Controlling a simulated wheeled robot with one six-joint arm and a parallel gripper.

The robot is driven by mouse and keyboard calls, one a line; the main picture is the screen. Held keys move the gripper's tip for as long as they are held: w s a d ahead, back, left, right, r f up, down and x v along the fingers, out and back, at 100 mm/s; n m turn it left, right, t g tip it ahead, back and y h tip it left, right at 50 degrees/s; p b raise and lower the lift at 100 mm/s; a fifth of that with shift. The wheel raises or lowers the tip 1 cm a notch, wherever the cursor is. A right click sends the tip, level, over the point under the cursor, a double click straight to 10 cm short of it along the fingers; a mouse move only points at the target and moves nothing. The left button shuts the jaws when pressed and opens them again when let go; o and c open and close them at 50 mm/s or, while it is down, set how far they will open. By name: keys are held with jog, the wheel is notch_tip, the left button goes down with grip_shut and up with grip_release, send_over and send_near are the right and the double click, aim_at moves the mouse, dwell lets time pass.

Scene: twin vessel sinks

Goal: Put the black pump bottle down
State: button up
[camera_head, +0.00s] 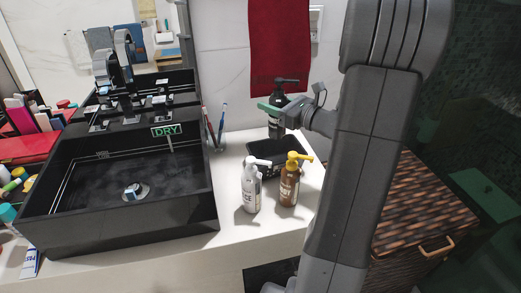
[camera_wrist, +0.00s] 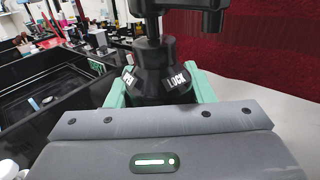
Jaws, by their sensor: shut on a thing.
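The black pump bottle (camera_head: 276,121) is upright at the back of the white counter, in front of the red towel. My gripper (camera_head: 275,107) is shut on it just below the pump head. In the wrist view, the bottle's black collar (camera_wrist: 158,72) sits between the green fingers of my gripper (camera_wrist: 158,88). The lower part of the bottle is partly hidden behind the black tray, so I cannot tell whether its base touches the counter.
A white pump bottle (camera_head: 250,188) and a brown bottle with a yellow pump (camera_head: 289,183) stand in front of the black tray (camera_head: 262,150). A black vessel sink (camera_head: 120,228) is at left. Toothbrushes (camera_head: 222,118) stand beside it. A red towel (camera_head: 279,45) hangs behind. Counter (camera_head: 240,238) is bare in front.

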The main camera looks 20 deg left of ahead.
aim_at(273, 131)
notch_tip(273, 131, down, 9)
jog(key=shift+d+f+b, duration=0.1)
jog(key=shift+f+b, duration=0.1)
jog(key=shift+b, duration=0.45)
jog(key=shift+r, duration=0.1)
jog(key=shift+f+b, duration=0.5)
jog(key=shift+f, duration=0.15)
jog(key=o, duration=1.3)
jog(key=shift+r, duration=0.1)
jog(key=shift+r+p, duration=0.35)
jog(key=shift+p, duration=0.05)
jog(key=v, duration=1.2)
